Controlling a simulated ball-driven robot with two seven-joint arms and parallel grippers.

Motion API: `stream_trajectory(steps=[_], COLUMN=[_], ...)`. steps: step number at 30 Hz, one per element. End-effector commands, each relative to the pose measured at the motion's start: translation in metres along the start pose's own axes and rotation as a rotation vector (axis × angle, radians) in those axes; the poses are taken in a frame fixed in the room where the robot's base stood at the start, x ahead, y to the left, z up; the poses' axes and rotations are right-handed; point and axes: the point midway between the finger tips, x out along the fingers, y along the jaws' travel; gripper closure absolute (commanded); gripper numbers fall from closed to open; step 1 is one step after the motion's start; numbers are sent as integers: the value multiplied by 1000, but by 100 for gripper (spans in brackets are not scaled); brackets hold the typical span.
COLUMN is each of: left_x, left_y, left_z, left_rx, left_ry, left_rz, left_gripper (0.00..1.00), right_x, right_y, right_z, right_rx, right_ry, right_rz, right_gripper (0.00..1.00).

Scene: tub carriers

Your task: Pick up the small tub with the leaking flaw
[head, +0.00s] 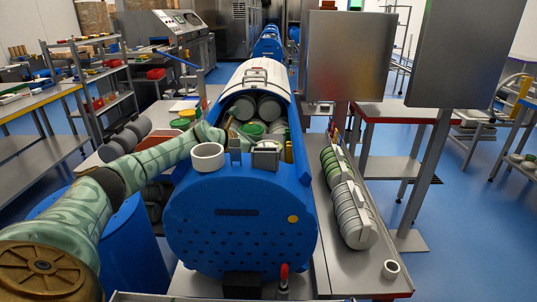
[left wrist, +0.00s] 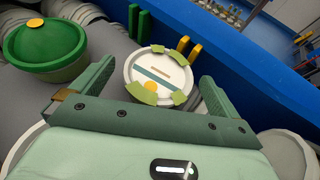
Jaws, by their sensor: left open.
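In the left wrist view a small white tub (left wrist: 152,68) faces me. Its lid has a dark teal stripe, a yellow dot and several light-green patches spilling over the rim. My left gripper (left wrist: 157,77) is open, with one finger on either side of the tub's near part; I cannot tell whether they touch it. In the head view my left gripper (head: 222,136) reaches into the open hatch of the blue drum carrier (head: 240,225). The white tub cannot be made out there. My right gripper is not in view.
A green tub (left wrist: 46,45) with a yellow dot lies left of the white one. Large grey rolls (head: 268,108) lie deeper in the hatch. A white ring (head: 207,157) and a grey box (head: 265,158) sit on the carrier's front rim.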

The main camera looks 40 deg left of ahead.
Motion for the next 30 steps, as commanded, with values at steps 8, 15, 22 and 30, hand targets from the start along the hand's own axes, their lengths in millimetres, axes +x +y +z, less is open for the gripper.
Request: stream_trajectory(steps=[8, 15, 22, 30], left_x=[2, 2, -1, -23], left_y=[0, 0, 1, 1], left_z=[0, 1, 7, 61], left_rx=[1, 1, 3, 6], left_ry=[0, -1, -2, -6], left_rz=[1, 1, 1, 2], left_gripper=[8, 47, 47, 47], right_x=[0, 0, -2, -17], right_y=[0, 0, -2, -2], right_z=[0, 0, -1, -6], right_rx=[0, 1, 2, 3], right_ry=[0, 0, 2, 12], right_rz=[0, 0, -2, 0], right_gripper=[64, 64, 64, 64])
